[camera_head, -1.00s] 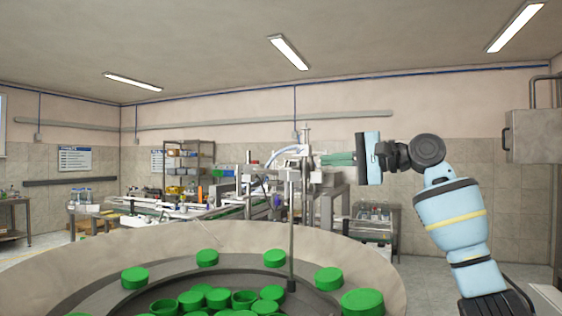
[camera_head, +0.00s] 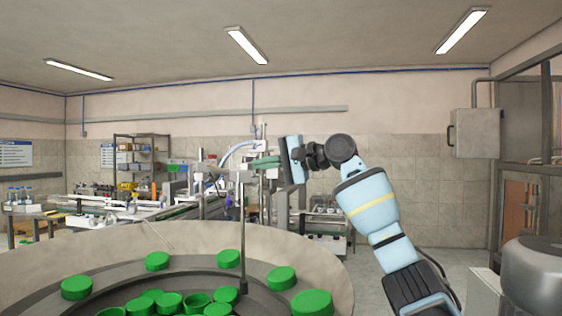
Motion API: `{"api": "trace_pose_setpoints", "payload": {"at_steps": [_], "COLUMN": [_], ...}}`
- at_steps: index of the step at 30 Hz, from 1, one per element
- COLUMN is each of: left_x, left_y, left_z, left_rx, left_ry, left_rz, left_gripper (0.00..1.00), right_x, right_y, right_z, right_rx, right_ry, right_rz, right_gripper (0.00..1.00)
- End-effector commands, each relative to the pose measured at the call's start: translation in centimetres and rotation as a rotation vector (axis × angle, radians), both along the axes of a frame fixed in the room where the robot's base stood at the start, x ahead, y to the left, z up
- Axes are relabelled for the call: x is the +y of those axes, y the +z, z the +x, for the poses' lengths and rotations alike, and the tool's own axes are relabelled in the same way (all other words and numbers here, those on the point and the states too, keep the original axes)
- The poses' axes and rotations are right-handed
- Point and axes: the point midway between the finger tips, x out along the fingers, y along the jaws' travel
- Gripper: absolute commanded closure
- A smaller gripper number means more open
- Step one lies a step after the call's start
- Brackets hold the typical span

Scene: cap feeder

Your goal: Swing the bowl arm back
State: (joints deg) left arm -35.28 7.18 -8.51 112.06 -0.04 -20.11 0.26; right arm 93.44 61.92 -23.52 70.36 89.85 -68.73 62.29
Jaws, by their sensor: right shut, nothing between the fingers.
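The feeder bowl (camera_head: 310,255) fills the lower left, with a pale, wide rim. A thin upright rod (camera_head: 241,235), which looks like part of the bowl arm, stands over it with a small dark foot (camera_head: 243,288) near the inner ledge. Its upper end is lost among metal parts behind my gripper. Green caps lie on the ledge (camera_head: 158,261) and in the middle of the bowl (camera_head: 168,302). My right gripper (camera_head: 252,163), with green fingers, is shut and empty, pointing left near the rod's top. I cannot tell whether it touches. My left gripper is out of view.
A conveyor line (camera_head: 130,212) and a shelf (camera_head: 135,160) stand behind the bowl. A grey wall cabinet (camera_head: 477,133) hangs at the right, above a rounded grey machine (camera_head: 540,275). Open floor shows between bowl and right wall.

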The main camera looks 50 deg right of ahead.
Motion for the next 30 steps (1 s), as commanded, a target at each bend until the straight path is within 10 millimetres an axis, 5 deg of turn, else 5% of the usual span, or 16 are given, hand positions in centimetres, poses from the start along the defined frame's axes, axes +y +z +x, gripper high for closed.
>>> {"api": "trace_pose_setpoints", "payload": {"at_steps": [4, 9, 30], "left_x": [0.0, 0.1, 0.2], "left_y": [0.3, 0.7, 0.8], "left_z": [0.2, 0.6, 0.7], "left_rx": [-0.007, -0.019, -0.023], "left_ry": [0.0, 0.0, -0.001], "left_rz": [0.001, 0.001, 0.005], "left_gripper": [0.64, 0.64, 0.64], "right_x": [1.1, 3.2, 5.6], "right_y": [-0.2, -0.6, -1.1], "right_z": [2.5, 3.2, 4.2], "right_rx": [-0.001, -0.003, -0.001], "right_ry": [0.002, 0.001, 0.004], "right_rz": [0.002, -0.002, 0.0], "right_gripper": [1.0, 1.0, 1.0]}}
